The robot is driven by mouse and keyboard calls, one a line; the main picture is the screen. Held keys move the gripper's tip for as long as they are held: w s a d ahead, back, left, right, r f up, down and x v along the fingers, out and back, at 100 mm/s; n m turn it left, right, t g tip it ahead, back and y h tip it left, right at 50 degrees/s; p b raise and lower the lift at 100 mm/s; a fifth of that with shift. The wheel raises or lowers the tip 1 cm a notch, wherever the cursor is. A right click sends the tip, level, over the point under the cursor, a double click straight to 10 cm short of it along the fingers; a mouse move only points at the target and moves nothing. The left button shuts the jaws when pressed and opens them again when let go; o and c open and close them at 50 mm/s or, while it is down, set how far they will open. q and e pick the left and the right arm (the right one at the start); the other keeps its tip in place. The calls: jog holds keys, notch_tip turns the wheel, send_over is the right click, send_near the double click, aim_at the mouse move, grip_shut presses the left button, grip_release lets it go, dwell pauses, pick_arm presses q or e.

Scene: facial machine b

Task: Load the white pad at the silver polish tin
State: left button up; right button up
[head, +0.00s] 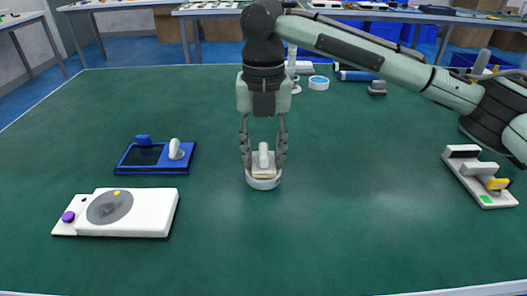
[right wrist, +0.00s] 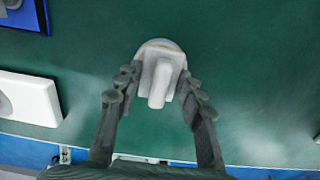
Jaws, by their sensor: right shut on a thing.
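The white pad (head: 263,160), a pale block with an upright white handle, is between the fingers of my right gripper (head: 263,155). The right gripper points down and is shut on the pad. The pad is over a low round pale tin (head: 263,183), which looks like the silver polish tin. Whether the pad touches its contents is hidden. In the right wrist view the pad (right wrist: 160,82) sits between the two fingers (right wrist: 158,88), and the tin's rim (right wrist: 160,44) shows behind it. My left gripper is not in view.
A blue tray with a white knob (head: 155,155) and a white board with a grey disc (head: 118,212) lie at left. A grey-white holder (head: 478,176) stands at right. A round blue-topped tin (head: 318,83) is at the back. The green table (head: 350,220) is clear in front.

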aim_at(263, 150)
notch_tip(263, 150, up, 2)
jog(key=shift+r+p, duration=0.1)
jog(key=shift+p, duration=0.95)
jog(key=shift+r, duration=2.15)
jog(key=shift+s+f, duration=0.1)
